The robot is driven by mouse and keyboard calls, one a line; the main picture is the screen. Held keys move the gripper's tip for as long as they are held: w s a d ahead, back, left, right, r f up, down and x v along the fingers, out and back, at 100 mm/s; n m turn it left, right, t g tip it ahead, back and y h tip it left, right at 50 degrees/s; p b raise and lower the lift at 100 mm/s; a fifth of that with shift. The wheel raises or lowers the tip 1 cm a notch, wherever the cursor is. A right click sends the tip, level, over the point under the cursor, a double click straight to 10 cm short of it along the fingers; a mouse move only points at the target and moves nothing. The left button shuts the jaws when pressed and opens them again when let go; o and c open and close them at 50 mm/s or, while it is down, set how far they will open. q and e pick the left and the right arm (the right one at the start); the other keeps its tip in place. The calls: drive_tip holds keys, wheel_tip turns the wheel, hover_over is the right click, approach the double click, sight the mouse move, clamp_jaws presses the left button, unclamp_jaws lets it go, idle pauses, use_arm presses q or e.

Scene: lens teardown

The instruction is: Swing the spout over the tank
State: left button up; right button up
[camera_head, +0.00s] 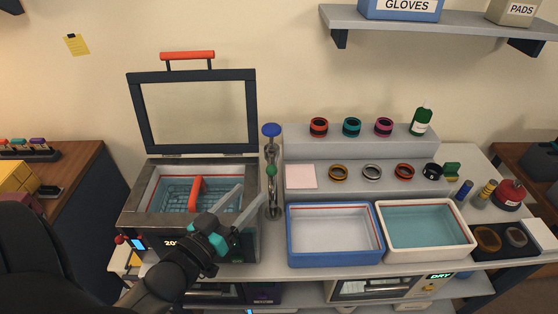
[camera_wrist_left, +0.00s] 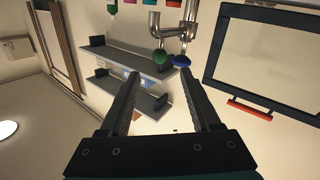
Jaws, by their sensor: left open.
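The chrome spout (camera_head: 271,190) stands on a post just right of the tank, with a blue knob (camera_head: 271,130) on top and a green knob (camera_head: 271,171) lower down. In the head view the spout lines up with its post, not over the water. The left wrist view shows its bent pipe (camera_wrist_left: 155,27) beyond the fingertips. The grey tank (camera_head: 137,207) has its lid (camera_head: 136,112) raised; a basket with a red handle (camera_head: 196,194) sits in its water. My left gripper (camera_head: 254,191) is open and empty, above the tank's front right corner. My right gripper is out of view.
A blue-rimmed tub (camera_head: 290,236) and a white tub (camera_head: 471,241) of teal liquid stand to the right. Behind them, a stepped grey stand (camera_head: 345,147) carries several lens rings. A green bottle (camera_head: 421,121) is at the stand's back right.

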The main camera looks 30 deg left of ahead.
sight(272, 171)
use_arm(q)
drive_tip(key=w, duration=1.3)
drive_tip(key=shift+d+p, duration=0.25)
drive_tip(key=shift+p, duration=0.05)
clamp_jaws()
idle(1.0)
